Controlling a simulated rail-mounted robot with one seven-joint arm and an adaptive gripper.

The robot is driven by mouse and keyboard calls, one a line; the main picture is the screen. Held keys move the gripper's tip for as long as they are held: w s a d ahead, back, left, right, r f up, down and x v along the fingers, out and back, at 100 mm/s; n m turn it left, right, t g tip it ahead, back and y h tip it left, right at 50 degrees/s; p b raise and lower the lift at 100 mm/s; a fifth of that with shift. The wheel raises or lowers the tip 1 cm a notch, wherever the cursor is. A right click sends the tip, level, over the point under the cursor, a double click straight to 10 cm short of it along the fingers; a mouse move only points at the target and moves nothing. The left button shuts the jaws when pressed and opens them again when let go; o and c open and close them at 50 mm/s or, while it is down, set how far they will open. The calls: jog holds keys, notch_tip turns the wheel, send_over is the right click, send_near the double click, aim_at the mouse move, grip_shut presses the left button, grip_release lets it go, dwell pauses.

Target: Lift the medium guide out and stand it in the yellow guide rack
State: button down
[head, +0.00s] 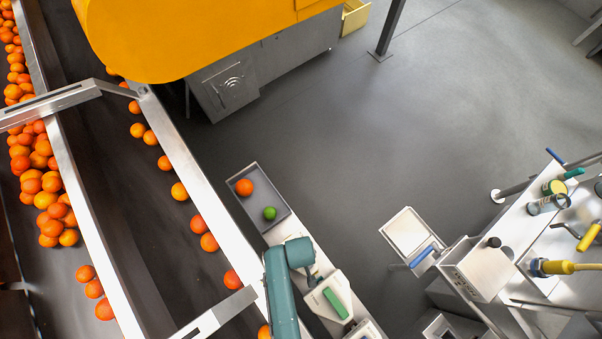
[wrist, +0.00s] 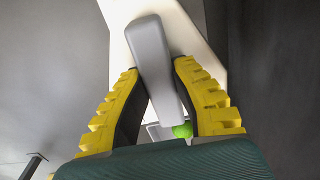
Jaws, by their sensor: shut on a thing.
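In the wrist view my gripper (wrist: 157,72) has its two yellow-and-black fingers on either side of a smooth grey bar (wrist: 153,45). It is shut on this bar, which looks like the handle of the medium guide. A white plate (wrist: 190,28) shows beyond the bar; I cannot tell whether it is part of the guide or clear of its seat. In the head view my teal arm covers most of the gripper and the held bar. A white piece with a green handle (head: 336,303) lies just right of the arm. I cannot identify the yellow guide rack with certainty.
A grey tray (head: 241,199) holds an orange and a green fruit; the green fruit (wrist: 182,130) also shows in the wrist view. The fruit conveyor (head: 125,190) runs along the left. A yellow bin (head: 354,16) sits by the machine. Stands with tools are at right; open floor lies between.

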jog(key=shift+f+b, duration=0.45)
jog(key=shift+f, duration=0.2)
jog(key=c, duration=0.9)
grip_release()
jog(key=shift+c, duration=0.2)
notch_tip(320, 180, up, 12)
